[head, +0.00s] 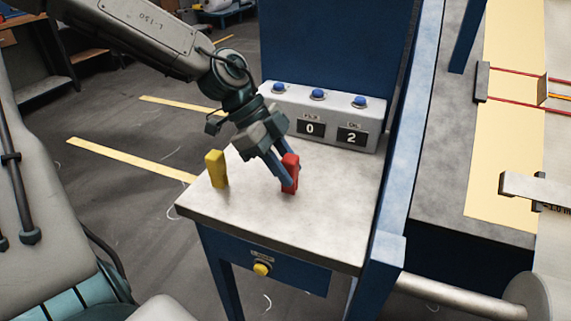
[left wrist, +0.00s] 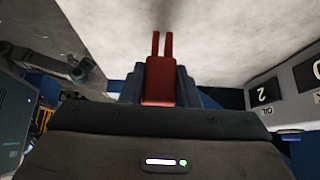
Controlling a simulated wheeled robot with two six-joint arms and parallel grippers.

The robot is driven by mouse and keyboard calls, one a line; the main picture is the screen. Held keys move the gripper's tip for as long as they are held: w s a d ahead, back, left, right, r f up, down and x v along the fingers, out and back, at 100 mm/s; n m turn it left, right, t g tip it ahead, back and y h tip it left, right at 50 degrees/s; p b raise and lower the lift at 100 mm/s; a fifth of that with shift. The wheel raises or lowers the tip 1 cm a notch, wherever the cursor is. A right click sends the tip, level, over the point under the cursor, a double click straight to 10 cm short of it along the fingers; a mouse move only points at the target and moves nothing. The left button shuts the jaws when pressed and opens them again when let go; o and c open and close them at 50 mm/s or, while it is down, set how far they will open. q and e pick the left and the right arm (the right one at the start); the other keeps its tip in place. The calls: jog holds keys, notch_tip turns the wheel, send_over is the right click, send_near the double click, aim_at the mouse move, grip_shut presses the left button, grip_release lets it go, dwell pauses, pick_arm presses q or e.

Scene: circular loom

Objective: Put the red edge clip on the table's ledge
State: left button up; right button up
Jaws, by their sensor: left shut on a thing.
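The red edge clip (head: 291,170) is upright between the blue fingers of my left gripper (head: 280,174), which is shut on it. It is over the grey tabletop of the small blue table (head: 240,208); I cannot tell if its lower end touches the surface. In the left wrist view the red clip (left wrist: 160,88) sits between the fingertips (left wrist: 160,92), its two thin prongs pointing toward the pale surface. The gripper hides part of the clip in the head view. My right gripper is not in view.
A yellow clip-like block (head: 216,169) stands on the tabletop left of the gripper. A control box (head: 325,117) with blue buttons and displays reading 0 and 2 stands at the back. A blue post (head: 395,170) bounds the right side. The tabletop's front is clear.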

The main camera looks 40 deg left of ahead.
pick_arm(q)
jog(key=shift+f+b, duration=0.4)
jog(key=shift+f, duration=0.1)
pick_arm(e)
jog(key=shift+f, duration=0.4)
pick_arm(q)
jog(key=o, duration=1.2)
jog(key=shift+c, duration=0.2)
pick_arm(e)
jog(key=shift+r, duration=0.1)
pick_arm(q)
jog(key=v, duration=0.3)
jog(key=shift+r, duration=0.2)
jog(key=v, duration=0.7)
jog(key=shift+a+r, duration=0.15)
jog(key=shift+a, duration=0.1)
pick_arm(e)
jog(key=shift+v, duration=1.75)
